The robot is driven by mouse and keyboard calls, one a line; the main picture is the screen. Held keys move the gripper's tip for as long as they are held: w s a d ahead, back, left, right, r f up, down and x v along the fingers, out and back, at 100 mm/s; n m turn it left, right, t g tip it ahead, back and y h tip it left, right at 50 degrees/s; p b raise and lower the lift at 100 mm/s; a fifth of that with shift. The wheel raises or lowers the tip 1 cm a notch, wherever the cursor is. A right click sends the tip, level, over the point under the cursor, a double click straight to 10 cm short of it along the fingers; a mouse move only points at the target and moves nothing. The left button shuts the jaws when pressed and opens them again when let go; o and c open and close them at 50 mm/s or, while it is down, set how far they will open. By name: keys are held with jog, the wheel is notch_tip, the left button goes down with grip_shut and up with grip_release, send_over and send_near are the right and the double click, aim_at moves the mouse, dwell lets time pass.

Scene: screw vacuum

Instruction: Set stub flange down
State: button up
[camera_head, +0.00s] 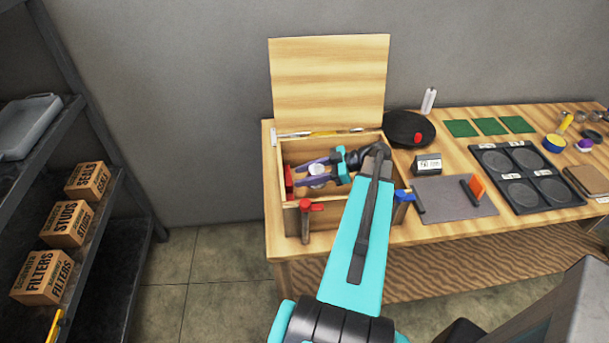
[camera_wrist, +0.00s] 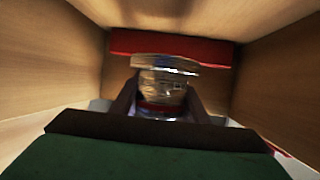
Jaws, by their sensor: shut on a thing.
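The stub flange (camera_wrist: 166,80) is a shiny metal piece with a wide round rim on top, and it stands between my gripper's fingers in the wrist view. In the head view the stub flange (camera_head: 317,170) shows as a small pale round piece inside the wooden box. My gripper (camera_head: 309,172) reaches into the box from the right and is shut on the flange. In the wrist view my gripper (camera_wrist: 165,106) has a dark finger on each side of it. I cannot tell whether the flange touches the box floor.
The open wooden box (camera_head: 345,217) has its lid raised against the wall. A red block (camera_wrist: 215,47) lies behind the flange. A black pan (camera_head: 400,128) and grey mat (camera_head: 450,203) are to the right.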

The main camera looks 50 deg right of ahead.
jog(key=shift+f+b, duration=0.6)
jog(key=shift+b, duration=0.3)
jog(key=o, duration=1.2)
jog(key=shift+o, duration=0.2)
jog(key=shift+r+p, duration=0.35)
jog(key=shift+p, duration=0.15)
jog(key=shift+r+p, duration=0.45)
jog(key=shift+p, duration=0.25)
jog(key=b+v, duration=0.3)
jog(key=v, duration=0.3)
jog(key=shift+s+d+f, duration=0.1)
jog(key=shift+s+d, duration=0.05)
jog(key=shift+d, duration=0.1)
jog(key=shift+s+d+r, duration=0.2)
jog(key=shift+s+r, duration=0.05)
jog(key=shift+s, duration=0.1)
